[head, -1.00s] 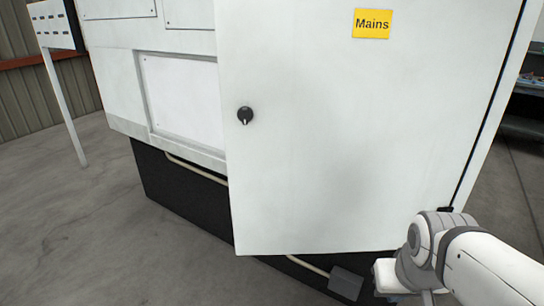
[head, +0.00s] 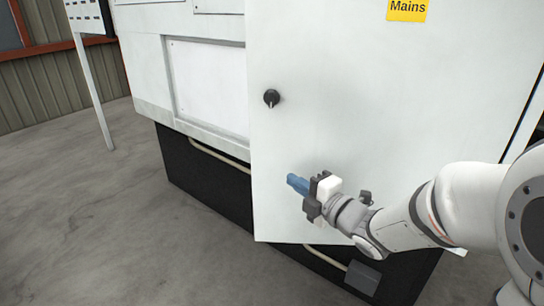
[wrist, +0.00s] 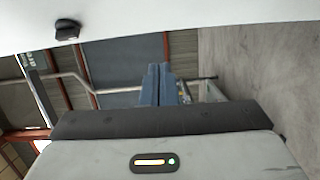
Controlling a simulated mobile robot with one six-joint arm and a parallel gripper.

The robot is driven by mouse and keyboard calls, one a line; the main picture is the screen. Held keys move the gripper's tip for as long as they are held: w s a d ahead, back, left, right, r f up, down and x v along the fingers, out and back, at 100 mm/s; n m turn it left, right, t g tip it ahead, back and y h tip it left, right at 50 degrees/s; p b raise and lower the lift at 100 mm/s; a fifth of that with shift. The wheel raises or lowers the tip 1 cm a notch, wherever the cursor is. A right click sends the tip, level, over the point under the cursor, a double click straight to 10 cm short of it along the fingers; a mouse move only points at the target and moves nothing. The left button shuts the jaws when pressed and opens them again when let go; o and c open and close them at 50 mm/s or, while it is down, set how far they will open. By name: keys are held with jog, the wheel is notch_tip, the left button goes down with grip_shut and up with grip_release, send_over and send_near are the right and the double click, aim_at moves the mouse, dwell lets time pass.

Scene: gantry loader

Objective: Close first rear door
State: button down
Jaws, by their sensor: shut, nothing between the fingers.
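The white rear door (head: 400,110) with a yellow "Mains" label (head: 407,9) fills the middle and right of the head view. It stands ajar, its left edge out from the machine body. A black knob (head: 271,97) sits near that left edge; the knob also shows at the upper left of the wrist view (wrist: 67,30). My gripper (head: 297,184) is in front of the lower left part of the door, below the knob, its blue fingers pointing left. The fingers are shut and empty (wrist: 160,85). Whether they touch the door I cannot tell.
The white machine body (head: 207,85) with a black base (head: 205,180) stands left of and behind the door. A pale pipe (head: 218,155) runs along the base. A panel on a white post (head: 92,80) stands at far left. Grey floor (head: 70,210) at left is clear.

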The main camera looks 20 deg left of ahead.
jog(key=p, duration=0.3)
send_near(258, 151)
jog(key=a, duration=0.4)
jog(key=w, duration=0.2)
jog(key=shift+w+a+n+p, duration=0.3)
jog(key=shift+a+p, duration=0.05)
jog(key=shift+w+a+f, duration=0.1)
jog(key=shift+w, duration=0.4)
